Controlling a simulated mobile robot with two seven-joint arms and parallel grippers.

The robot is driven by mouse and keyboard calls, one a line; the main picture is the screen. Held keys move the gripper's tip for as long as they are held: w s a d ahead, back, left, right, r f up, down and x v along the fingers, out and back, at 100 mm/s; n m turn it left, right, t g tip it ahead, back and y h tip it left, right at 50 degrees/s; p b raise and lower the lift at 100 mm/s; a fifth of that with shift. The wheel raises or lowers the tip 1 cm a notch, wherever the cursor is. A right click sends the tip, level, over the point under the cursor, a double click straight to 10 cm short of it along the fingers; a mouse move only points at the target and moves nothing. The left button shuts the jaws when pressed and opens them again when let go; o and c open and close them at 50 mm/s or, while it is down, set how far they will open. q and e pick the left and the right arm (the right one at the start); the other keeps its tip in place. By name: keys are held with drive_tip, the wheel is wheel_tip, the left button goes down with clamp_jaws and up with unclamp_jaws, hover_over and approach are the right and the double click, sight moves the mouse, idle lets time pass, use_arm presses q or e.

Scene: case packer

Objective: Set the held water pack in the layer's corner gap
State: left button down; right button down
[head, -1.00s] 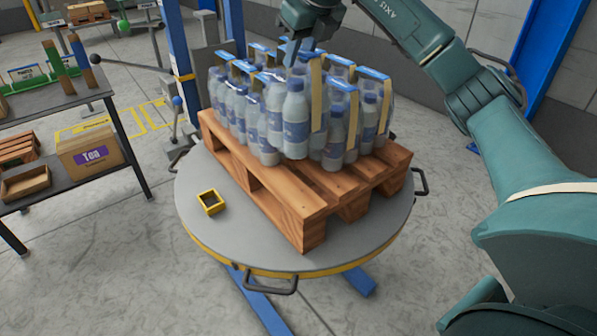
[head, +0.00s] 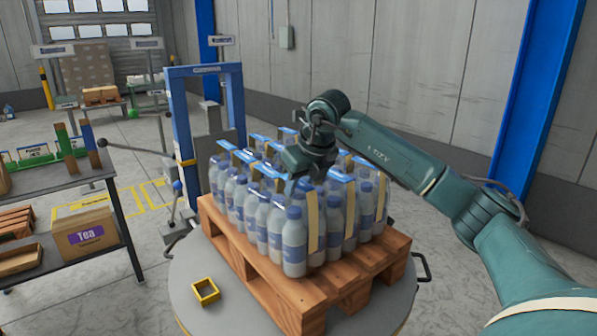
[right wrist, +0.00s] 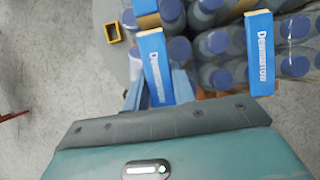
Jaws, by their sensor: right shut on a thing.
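My right gripper (head: 302,182) is shut on the blue carrying strip (right wrist: 154,68) of the held water pack (head: 293,245). The pack is upright at the near corner of the layer, its bottle tops about level with the other water packs (head: 228,192). Its base is at or just above the wooden pallet (head: 285,298); I cannot tell whether it bears on the boards. Packs stand close beside and behind it; any narrow gap is hidden. In the right wrist view the two fingers straddle the strip. My left gripper is not in view.
The pallet rests on a round grey turntable (head: 190,297) with a small yellow square frame (head: 205,291) on it. A blue post frame (head: 175,120) stands behind left. A dark table (head: 60,200) with a Tea box (head: 88,236) is at left.

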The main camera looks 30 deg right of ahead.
drive_tip(key=shift+f, duration=0.6)
drive_tip(key=c, duration=1.6)
unclamp_jaws()
drive_tip(key=shift+f, duration=0.15)
drive_tip(key=o, duration=0.4)
drive_tip(key=shift+o, duration=0.2)
